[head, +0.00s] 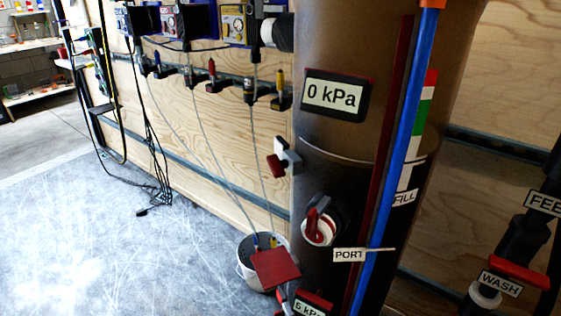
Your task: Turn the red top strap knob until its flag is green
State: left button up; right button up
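A tall filter vessel (345,100), brown above and black below, stands right of centre. A thin strap line runs around it below the "0 kPa" display (336,96). On its left side, near that line, is a grey bracket (289,154) with a small dark red piece (276,166); I cannot tell whether this is the top strap knob or its flag. Lower is a red-handled knob (319,226) on a white and black fitting, left of the "PORT" label (349,255). No green flag shows beside either. Neither gripper is in view.
A blue tube (402,130) runs down the vessel. Hoses hang from wall-mounted units at upper left. "WASH" piping (500,283) is at right. Grey floor (90,240) is mostly clear.

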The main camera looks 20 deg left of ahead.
aim_at(277, 166)
jog(key=k+j, duration=0.65)
jog(key=k, duration=0.3)
jog(key=k+j, duration=0.35)
jog(key=k+z, duration=0.05)
jog(key=k, duration=0.05)
